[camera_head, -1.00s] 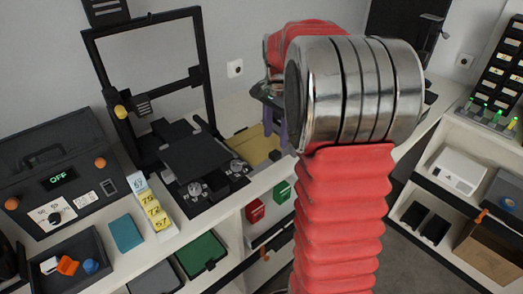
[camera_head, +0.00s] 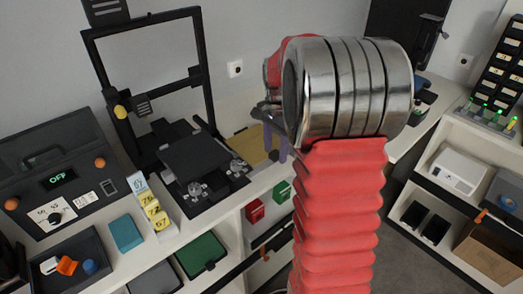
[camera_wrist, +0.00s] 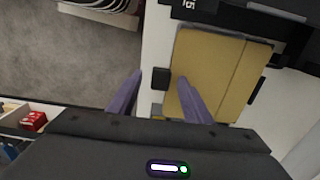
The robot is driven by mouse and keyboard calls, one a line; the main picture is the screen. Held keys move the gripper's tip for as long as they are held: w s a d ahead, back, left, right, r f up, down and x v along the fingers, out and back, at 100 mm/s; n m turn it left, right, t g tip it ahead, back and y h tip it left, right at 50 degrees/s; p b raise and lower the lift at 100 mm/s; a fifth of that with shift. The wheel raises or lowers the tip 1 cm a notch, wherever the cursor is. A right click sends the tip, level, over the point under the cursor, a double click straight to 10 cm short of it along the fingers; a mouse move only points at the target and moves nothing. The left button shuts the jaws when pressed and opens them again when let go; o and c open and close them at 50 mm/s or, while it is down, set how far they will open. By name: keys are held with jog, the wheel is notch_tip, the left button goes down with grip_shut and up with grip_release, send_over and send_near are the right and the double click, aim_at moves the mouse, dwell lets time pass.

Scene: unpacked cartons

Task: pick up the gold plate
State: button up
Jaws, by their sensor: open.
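The gold plate (camera_head: 252,147) lies flat on the white counter, to the right of the black printer-like machine, in the head view. My arm hides part of its right side there. In the wrist view the gold plate (camera_wrist: 208,70) is a flat square panel at the upper right. My gripper (camera_wrist: 160,82) is open, with two purple fingers pointing towards the counter. Its right finger overlaps the plate's lower left part in the picture. Its left finger is over the floor beyond the counter edge. In the head view the gripper (camera_head: 273,140) is partly hidden behind my arm.
The black frame machine (camera_head: 190,150) stands left of the plate. A small black block (camera_wrist: 161,79) sits at the plate's left edge. Red (camera_head: 255,211) and green (camera_head: 282,191) boxes are below the counter. Grey floor (camera_wrist: 60,55) is open beyond the counter edge.

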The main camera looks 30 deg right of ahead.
jog(key=shift+c, duration=0.3)
grip_shut()
dwell(0.6)
